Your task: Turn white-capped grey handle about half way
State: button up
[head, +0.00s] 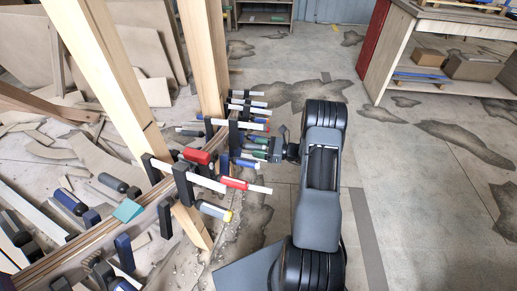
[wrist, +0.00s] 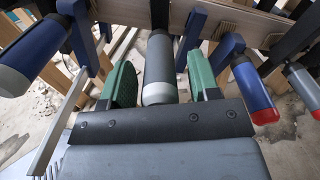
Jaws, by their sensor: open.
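The white-capped grey handle (wrist: 160,62) is in the middle of the wrist view, its white cap toward my palm. My gripper (wrist: 161,76) is open, with one green-padded finger on each side of the handle. A gap shows on both sides, so the fingers are around the handle without visibly gripping it. In the head view my gripper (head: 274,150) is at the right side of the clamp row, and I cannot make out the grey handle there.
In the wrist view, a blue handle with a pale cap (wrist: 36,52) is at left and a red-capped blue handle (wrist: 252,92) at right. More clamps line the curved wooden stringer (head: 92,240). Wooden posts (head: 203,60) stand behind. Open floor (head: 410,200) lies to the right.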

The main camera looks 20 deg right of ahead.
jog(key=shift+w+a, duration=0.1)
jog(key=shift+a, duration=0.05)
jog(key=shift+c, duration=0.5)
jog(key=c, duration=0.8)
